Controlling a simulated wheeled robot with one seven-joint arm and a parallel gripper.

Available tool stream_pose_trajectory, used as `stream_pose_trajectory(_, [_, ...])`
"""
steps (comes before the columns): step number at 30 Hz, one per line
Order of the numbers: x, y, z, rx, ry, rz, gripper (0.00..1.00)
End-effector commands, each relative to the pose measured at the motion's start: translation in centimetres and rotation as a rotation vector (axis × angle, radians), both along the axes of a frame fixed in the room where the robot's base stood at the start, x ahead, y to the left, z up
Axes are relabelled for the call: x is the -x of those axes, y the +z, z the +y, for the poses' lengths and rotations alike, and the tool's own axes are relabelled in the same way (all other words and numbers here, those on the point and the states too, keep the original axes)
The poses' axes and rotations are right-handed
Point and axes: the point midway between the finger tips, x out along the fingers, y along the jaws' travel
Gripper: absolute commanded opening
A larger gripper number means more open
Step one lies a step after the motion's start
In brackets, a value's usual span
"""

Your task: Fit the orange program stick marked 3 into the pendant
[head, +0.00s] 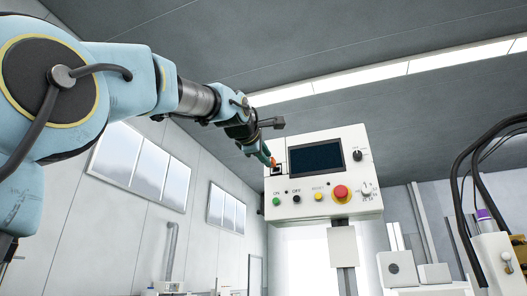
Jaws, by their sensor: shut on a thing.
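The pendant (310,209) is a white control box with a dark screen (316,157). A small dark-edged socket (277,171) shows on its face, left of the screen. My gripper (262,150) is at the pendant's upper left edge, shut on the orange program stick (272,161). Only a small orange part of the stick shows, close to the socket. Its mark is too small to read. I cannot tell whether the stick touches the socket or is inside it.
The pendant carries a green button (276,201), a yellow button (318,197), a red emergency stop (341,192) and a black knob (357,155). A post (346,278) stands below it. Machinery with black hoses (458,200) is at the right.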

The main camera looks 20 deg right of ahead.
Motion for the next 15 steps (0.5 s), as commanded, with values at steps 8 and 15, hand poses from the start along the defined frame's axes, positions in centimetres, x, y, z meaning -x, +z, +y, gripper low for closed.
stream_pose_trajectory(8, [-0.66,-0.03,-0.66,0.0,0.0,0.0,0.0])
stream_pose_trajectory(15, [-0.76,-0.02,-0.82,0.0,0.0,0.0,0.0])
